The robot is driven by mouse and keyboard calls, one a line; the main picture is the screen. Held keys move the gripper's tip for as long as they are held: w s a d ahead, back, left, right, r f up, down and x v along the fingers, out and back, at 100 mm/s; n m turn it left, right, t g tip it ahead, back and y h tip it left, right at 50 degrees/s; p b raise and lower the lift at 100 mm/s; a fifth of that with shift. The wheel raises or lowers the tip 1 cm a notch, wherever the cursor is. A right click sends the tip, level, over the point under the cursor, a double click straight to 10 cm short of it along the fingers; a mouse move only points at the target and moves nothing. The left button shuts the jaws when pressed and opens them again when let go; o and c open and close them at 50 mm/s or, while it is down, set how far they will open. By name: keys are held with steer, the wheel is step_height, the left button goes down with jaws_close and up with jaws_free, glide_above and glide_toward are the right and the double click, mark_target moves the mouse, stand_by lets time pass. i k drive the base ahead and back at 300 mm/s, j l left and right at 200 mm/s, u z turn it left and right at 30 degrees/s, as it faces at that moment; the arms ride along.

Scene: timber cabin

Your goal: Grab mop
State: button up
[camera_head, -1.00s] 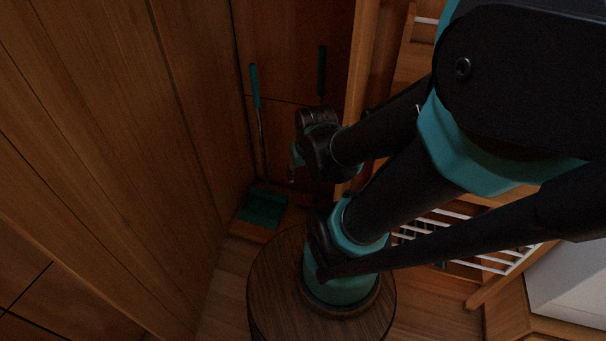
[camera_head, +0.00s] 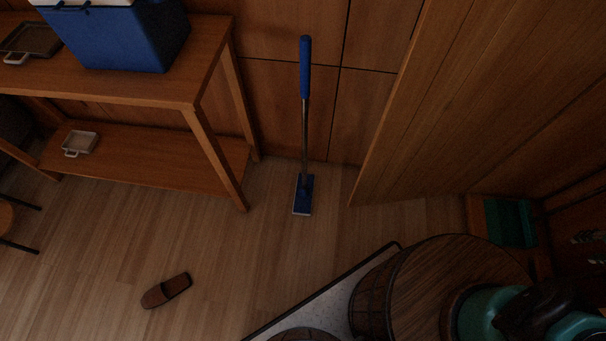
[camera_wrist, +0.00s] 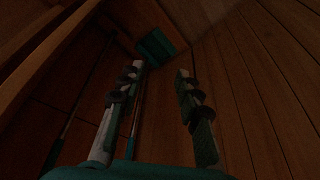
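A mop with a blue handle (camera_head: 304,120) and a flat blue head (camera_head: 303,195) stands upright against the wood wall in the head view. A flat teal head (camera_head: 510,222) of a second long-handled tool shows at the right. A teal head also shows in the wrist view (camera_wrist: 157,47), beyond my fingertips, with a thin pole (camera_wrist: 140,115) running down near my left finger. My gripper (camera_wrist: 160,70) is open, its two fingers apart. The pole is partly hidden by the left finger, and I see no grip on it.
A wooden shelf table (camera_head: 205,85) with a blue box (camera_head: 125,35) stands at the left. A wood panel (camera_head: 440,110) separates the blue mop from the teal head. A brown slipper (camera_head: 166,290) lies on the floor. Another dark pole (camera_wrist: 75,115) stands left in the wrist view.

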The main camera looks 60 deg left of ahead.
mark_target(304, 196)
steer(key=u, duration=2.4)
steer(key=k+j+z, duration=0.15)
steer(key=k+j, duration=0.1)
steer(key=j, duration=0.05)
